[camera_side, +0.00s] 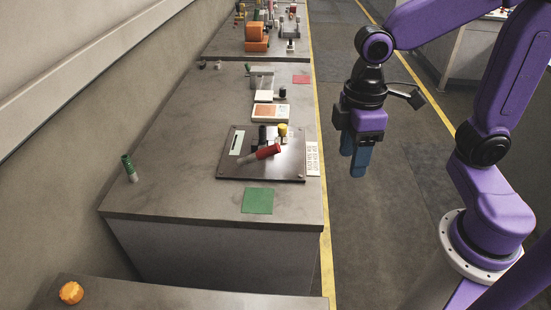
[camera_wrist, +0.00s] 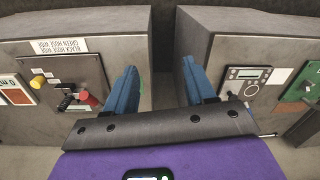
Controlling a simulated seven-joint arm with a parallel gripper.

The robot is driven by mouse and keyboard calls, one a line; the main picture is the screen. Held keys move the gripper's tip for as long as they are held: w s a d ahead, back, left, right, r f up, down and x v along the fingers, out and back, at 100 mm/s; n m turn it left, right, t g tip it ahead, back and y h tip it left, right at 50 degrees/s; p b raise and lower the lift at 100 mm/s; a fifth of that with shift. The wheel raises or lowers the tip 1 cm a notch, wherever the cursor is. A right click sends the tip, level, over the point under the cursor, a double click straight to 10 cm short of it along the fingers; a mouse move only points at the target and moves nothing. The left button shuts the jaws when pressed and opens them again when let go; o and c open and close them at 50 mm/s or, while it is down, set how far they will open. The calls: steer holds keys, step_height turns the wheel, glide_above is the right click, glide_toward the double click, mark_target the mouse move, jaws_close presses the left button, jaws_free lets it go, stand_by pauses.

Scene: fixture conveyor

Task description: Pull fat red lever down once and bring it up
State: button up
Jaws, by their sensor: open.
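The fat red lever (camera_side: 264,153) sits on a dark panel plate (camera_side: 232,169) on the bench in the side view. Its red grip leans toward the right of that picture. A black knob (camera_side: 263,132) and a yellow knob (camera_side: 282,130) stand close behind it. In the wrist view the red lever (camera_wrist: 88,99) shows at the left, outside my fingers. My gripper (camera_side: 357,160) hangs over the floor to the right of the bench, fingers pointing down, apart from the lever. In the wrist view my gripper (camera_wrist: 162,82) is open and empty, its two blue fingers spread.
A green square (camera_side: 258,200) lies on the bench in front of the plate. A green-topped piece (camera_side: 129,167) stands at the left edge. A white and orange box (camera_side: 270,113) sits behind the plate. Another bench with a keypad unit (camera_wrist: 247,82) shows at right in the wrist view.

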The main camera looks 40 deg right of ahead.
steer(key=w+a+m, duration=0.2)
steer(key=w, duration=1.2)
steer(key=m+y, duration=0.1)
glide_above(259, 155)
steer(key=d, duration=0.5)
steer(key=f, duration=0.1)
steer(key=shift+g, duration=0.4)
steer(key=a+f, duration=0.1)
steer(key=f, duration=1)
steer(key=s+a+f, duration=0.1)
steer(key=f, duration=0.5)
steer(key=shift+s+a+f, duration=0.1)
steer(key=shift+a+f, duration=0.05)
steer(key=shift+a, duration=0.2)
